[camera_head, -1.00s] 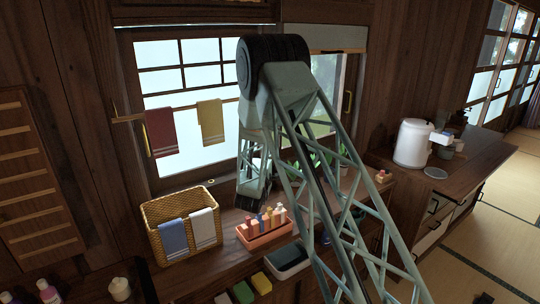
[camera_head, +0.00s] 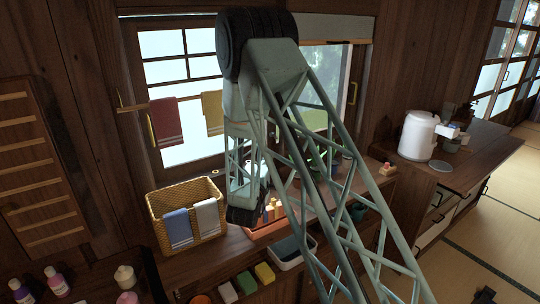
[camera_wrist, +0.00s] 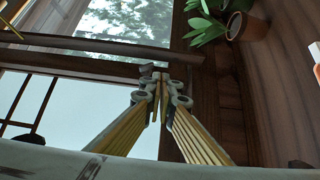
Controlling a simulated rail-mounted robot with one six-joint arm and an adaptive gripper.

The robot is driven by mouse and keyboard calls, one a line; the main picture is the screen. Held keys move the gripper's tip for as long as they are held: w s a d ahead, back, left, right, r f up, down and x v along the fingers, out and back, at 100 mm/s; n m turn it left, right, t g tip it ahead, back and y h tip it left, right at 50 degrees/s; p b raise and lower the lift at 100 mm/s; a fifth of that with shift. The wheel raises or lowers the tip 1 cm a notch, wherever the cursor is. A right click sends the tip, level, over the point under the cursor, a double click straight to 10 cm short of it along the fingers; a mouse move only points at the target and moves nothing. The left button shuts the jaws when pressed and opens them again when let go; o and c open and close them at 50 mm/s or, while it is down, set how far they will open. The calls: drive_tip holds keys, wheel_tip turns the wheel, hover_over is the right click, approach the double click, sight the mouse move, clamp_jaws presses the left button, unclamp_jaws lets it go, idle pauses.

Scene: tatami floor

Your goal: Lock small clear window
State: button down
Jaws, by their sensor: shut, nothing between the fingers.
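The window fills the back wall. Its left part is a frosted, barred sash (camera_head: 180,70), which also shows in the wrist view (camera_wrist: 80,105). Its right part is a clear pane (camera_head: 326,75) with trees outside, also in the wrist view (camera_wrist: 125,20). A dark wooden stile (camera_wrist: 90,45) runs between them. A brass handle (camera_head: 353,93) sits at the window's right edge. My gripper (camera_wrist: 160,75) is shut and empty, its tips in front of the frame beside the stile; contact cannot be told. My arm hides it in the head view. No lock can be made out clearly.
A potted plant (camera_wrist: 247,26) stands on the sill close to my gripper. Red (camera_head: 166,122) and yellow (camera_head: 212,112) towels hang before the left sash. Below are a wicker basket (camera_head: 160,207) and a bottle tray (camera_head: 262,232).

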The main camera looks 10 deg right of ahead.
drive_tip(key=shift+s+a, duration=0.1)
drive_tip(key=shift+s, duration=0.15)
